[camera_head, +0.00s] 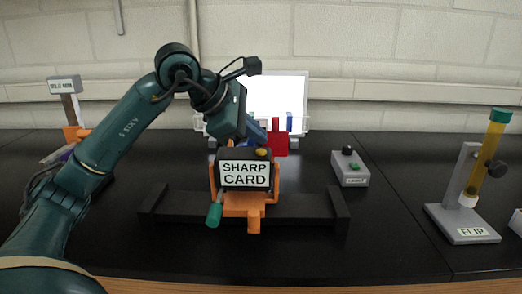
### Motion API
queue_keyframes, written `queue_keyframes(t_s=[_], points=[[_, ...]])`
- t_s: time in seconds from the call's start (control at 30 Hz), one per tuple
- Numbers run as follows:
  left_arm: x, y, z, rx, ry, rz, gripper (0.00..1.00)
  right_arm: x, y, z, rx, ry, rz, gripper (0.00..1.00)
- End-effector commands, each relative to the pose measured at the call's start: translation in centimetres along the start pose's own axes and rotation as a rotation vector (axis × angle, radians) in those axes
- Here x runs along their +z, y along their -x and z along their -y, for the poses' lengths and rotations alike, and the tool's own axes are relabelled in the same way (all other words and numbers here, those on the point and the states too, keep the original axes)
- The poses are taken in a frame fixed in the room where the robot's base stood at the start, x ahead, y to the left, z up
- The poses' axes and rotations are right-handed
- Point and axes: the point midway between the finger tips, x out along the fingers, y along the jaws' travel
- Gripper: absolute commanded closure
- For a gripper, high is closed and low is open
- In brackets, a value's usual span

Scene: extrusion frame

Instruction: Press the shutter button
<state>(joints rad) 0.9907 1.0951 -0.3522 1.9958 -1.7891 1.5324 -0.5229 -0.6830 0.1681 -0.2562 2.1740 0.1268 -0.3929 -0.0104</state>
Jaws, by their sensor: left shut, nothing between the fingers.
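A dark box labelled SHARP CARD (245,175) sits in an orange mount (242,205) on a black rail (300,207). A small yellow button (262,152) shows on its top, right of the middle. My left gripper (257,133) reaches in from the upper left, pointing down just above and behind the box's top. Its fingers are shut and empty, close to the yellow button; I cannot tell whether they touch it. A grey control box (350,180) with a green button and a black knob stands to the right. My right gripper is not in view.
A red block (280,146) and a lit white panel in a clear rack (275,90) stand behind. A FLIP stand (462,222) with an amber tube is at the right. The front table strip is clear.

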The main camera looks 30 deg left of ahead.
Motion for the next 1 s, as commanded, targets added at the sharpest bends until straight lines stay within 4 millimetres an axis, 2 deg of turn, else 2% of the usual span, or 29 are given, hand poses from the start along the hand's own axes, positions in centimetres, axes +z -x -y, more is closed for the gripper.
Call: queue_keyframes(t_s=[1.0], points=[[-0.44,-0.6,0.45,0.0,0.0,0.0,1.0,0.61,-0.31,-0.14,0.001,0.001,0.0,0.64]])
